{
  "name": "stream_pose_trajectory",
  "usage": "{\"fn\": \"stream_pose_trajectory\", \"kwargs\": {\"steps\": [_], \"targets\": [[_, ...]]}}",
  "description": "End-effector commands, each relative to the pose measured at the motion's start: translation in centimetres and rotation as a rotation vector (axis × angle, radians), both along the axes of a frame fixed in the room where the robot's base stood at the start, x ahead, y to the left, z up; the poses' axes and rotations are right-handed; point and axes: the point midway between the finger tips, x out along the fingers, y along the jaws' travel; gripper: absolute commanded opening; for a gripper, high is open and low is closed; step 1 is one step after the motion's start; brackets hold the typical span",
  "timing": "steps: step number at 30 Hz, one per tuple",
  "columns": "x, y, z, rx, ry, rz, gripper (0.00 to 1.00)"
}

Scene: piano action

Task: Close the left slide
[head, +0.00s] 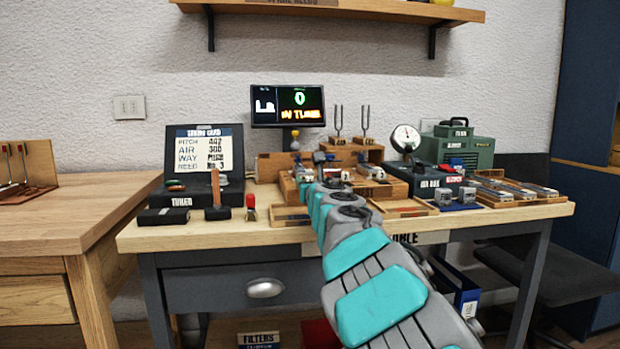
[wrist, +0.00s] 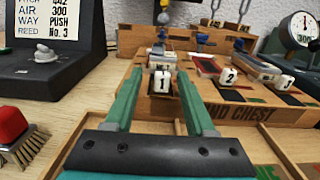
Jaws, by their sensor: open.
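The left slide, with a white end block marked 1 (wrist: 162,82), lies on the sloped top of the wooden wind chest (wrist: 236,112). In the wrist view its end block sits between the two teal fingers of my gripper (wrist: 159,75). The fingers are open, one on each side of the block; I cannot tell whether either touches it. The slides marked 2 (wrist: 229,76) and 3 (wrist: 284,82) lie to the right. In the head view my arm hides much of the chest's left part and the left slide.
A black card stand (head: 204,157), a mallet (head: 217,200) and a red-handled brush (wrist: 14,130) stand left of the chest. A round gauge (head: 406,138) and tuning forks (head: 365,120) are behind and right. Shallow wooden trays (head: 402,207) lie in front of the chest.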

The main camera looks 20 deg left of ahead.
Motion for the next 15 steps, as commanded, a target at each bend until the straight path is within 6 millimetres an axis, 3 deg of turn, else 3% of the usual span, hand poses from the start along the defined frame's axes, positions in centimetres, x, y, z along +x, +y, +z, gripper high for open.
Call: {"fn": "stream_pose_trajectory", "kwargs": {"steps": [15], "targets": [[1.24,0.45,-0.10,-0.001,0.001,-0.006,0.55]]}}
